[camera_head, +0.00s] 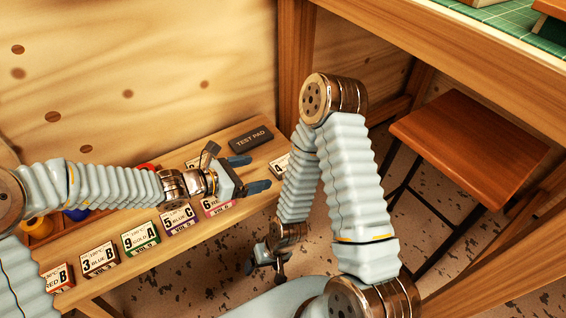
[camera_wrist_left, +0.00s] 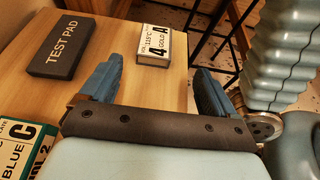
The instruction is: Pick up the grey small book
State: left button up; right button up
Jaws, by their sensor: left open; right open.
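A small dark grey book-like pad marked TEST PAD (camera_head: 251,137) lies flat near the back right end of the wooden shelf. It also shows at the upper left of the left wrist view (camera_wrist_left: 62,46). My left gripper (camera_head: 249,174) is open and empty above the shelf, just in front of the pad and apart from it. In the left wrist view, the pad lies to the left of my left gripper's fingers (camera_wrist_left: 158,76). My right gripper (camera_head: 266,272) is open, hanging low over the speckled floor, away from the shelf.
A GOLD A box (camera_wrist_left: 154,45) lies ahead of my left fingers. Several labelled boxes line the shelf front, including a 9 GOLD A box (camera_head: 141,238). A wooden stool (camera_head: 468,145) stands right, below a bench with a green mat (camera_head: 505,20).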

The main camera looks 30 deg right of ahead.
aim_at(282, 165)
pick_arm(q)
jog(key=x, duration=1)
jog(key=shift+w+a+f, duration=0.1)
jog(key=shift+w+f, duration=0.05)
jog(key=shift+w, duration=0.2)
jog(key=c, duration=1.1)
